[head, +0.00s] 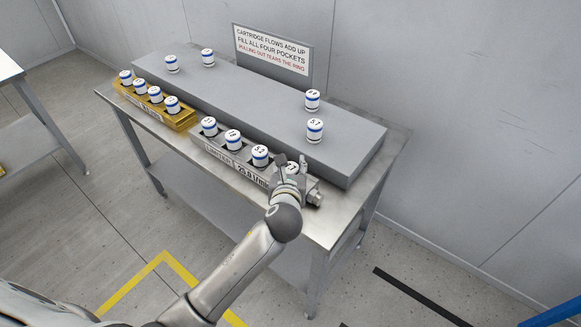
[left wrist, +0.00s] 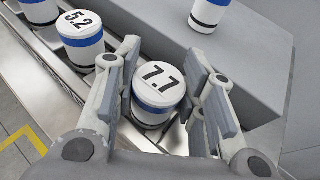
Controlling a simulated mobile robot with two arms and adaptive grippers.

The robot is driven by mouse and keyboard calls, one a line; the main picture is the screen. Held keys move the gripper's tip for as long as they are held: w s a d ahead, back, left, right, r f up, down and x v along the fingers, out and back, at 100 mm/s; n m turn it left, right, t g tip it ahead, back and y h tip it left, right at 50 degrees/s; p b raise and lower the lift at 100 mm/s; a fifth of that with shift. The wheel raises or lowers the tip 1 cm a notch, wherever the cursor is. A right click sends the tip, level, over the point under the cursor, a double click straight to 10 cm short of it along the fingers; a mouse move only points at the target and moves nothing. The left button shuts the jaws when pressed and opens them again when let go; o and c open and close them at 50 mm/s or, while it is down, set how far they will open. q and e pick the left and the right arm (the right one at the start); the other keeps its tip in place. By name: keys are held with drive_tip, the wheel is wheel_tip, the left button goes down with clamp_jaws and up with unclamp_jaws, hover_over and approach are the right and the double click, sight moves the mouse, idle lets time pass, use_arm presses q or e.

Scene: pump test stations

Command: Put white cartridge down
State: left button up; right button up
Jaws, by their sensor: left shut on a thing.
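The white cartridge (head: 291,168) with a blue band is marked 7.7 in the left wrist view (left wrist: 157,92). It stands upright at the right-end pocket of the grey metal block (head: 222,158); its lower part is hidden, so I cannot tell how deep it sits. My left gripper (head: 291,164) is shut on it, with one finger on each side in the left wrist view (left wrist: 167,80). Left of it in the same block stand three similar cartridges, the nearest marked 5.2 (head: 260,155), also in the left wrist view (left wrist: 80,38). My right gripper is not in view.
A gold block (head: 180,122) with several cartridges stands to the left. Several loose cartridges stand on the raised grey shelf (head: 250,105) behind, one (head: 315,130) close to my gripper. A sign (head: 272,50) stands at the back. The shelf's middle is clear.

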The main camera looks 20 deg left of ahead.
use_arm(q)
drive_tip(key=shift+s+f, duration=0.25)
drive_tip(key=shift+f, duration=0.5)
drive_tip(key=o, duration=1.1)
drive_tip(key=shift+w+f, duration=0.1)
drive_tip(key=shift+f, duration=0.05)
drive_tip(key=shift+r, duration=0.4)
drive_tip(key=r+v, duration=0.1)
drive_tip(key=v, duration=1.1)
drive_tip(key=shift+w, duration=0.1)
